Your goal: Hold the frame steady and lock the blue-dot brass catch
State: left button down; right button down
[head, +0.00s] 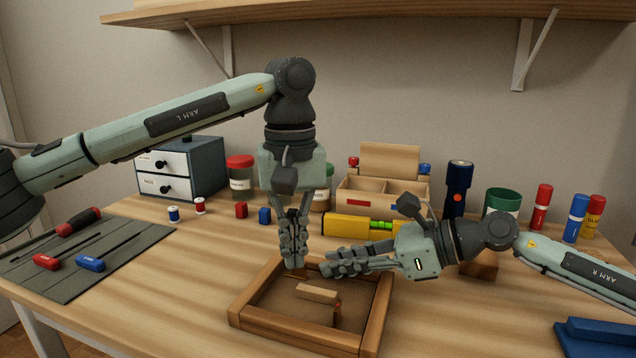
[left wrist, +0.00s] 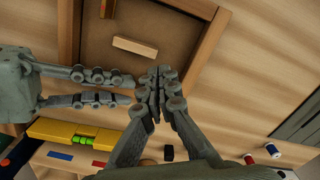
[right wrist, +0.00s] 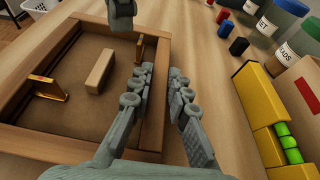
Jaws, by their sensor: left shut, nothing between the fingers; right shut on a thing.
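The wooden frame (head: 290,333) lies on the desk with its brown backing up. A brass catch (right wrist: 140,48) sits by its far rail, and its dot's colour is unclear. A second brass catch (right wrist: 48,88), with a red mark, stands by the near rail. My left gripper (head: 293,265) points down at the far rail beside the first catch, shut and empty; its fingertips show in the left wrist view (left wrist: 158,74). My right gripper (head: 325,269) is shut on the far rail of the frame, right of my left gripper; its fingers straddle the rail in the right wrist view (right wrist: 160,100).
A pale wood block (head: 317,293) lies on the backing. Behind the frame are a yellow level (head: 345,225), a wooden organizer (head: 360,205) and small red and blue blocks. A tool mat (head: 130,255) lies left. A brown block (head: 480,266) lies under my right arm.

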pick_arm(q)
jog(key=shift+r, duration=2.05)
jog(key=shift+d, duration=0.1)
jog(key=shift+w+d+f, duration=0.1)
jog(key=shift+d+f, duration=0.2)
jog(key=shift+f, duration=0.7)
jog(key=shift+d+f, duration=0.35)
jog(key=shift+f, duration=0.65)
jog(key=shift+w+d+f, duration=0.1)
jog(key=shift+d+f, duration=0.2)
jog(key=shift+f, duration=0.7)
jog(key=shift+w+a, duration=0.4)
jog(key=shift+w, duration=0.05)
jog(key=shift+a, duration=0.25)
